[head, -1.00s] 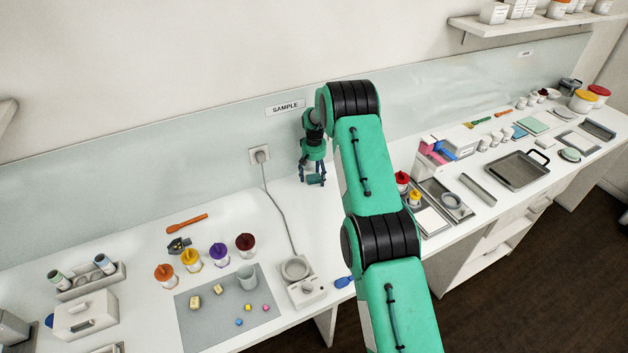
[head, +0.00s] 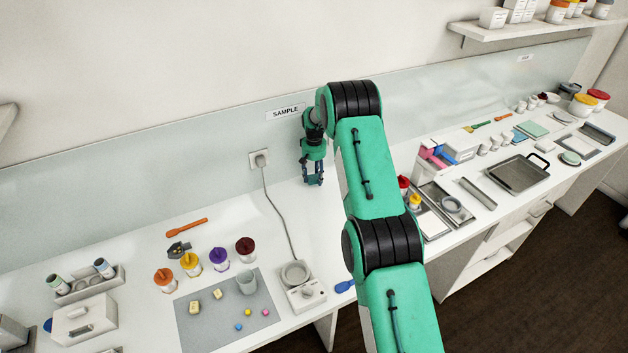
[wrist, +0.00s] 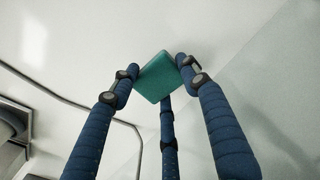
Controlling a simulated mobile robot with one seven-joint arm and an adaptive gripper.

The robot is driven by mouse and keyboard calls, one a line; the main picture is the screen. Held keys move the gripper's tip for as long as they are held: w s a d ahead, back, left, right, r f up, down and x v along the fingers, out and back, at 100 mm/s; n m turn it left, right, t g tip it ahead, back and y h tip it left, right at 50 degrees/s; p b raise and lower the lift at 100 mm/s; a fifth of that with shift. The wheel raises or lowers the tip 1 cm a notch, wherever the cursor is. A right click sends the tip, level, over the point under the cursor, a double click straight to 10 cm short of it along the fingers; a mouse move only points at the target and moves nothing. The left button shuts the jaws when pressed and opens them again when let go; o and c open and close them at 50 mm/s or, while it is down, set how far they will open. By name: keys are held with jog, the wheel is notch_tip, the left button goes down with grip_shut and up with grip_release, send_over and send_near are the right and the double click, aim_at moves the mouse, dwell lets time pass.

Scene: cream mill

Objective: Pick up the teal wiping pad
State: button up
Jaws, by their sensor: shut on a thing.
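The teal wiping pad (wrist: 158,77) is a small flat teal block in the wrist view, held between the tips of my gripper's blue fingers. My gripper (head: 313,182) is shut on it, low over the white bench near the back panel, below the SAMPLE sign. Fingers touch the pad on its left and right, and a third finger is at its lower edge.
A grey cable (head: 270,205) runs from the wall socket (head: 260,159) to a small white device (head: 306,296), left of my gripper. Several colour-lidded jars and a grey mat (head: 205,333) are further left. Trays and containers crowd the bench to the right. The bench around my gripper is mostly clear.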

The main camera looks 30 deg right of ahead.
jog(key=shift+r, duration=0.75)
jog(key=s+a, duration=0.1)
jog(key=s, duration=0.4)
jog(key=s+a+r, duration=0.1)
jog(key=s+a, duration=0.1)
jog(key=s, duration=0.3)
jog(key=s+a, duration=0.1)
jog(key=s, duration=0.4)
jog(key=shift+s+a+r+b, duration=0.15)
jog(key=shift+s+a+b, duration=0.05)
jog(key=shift+b, duration=0.15)
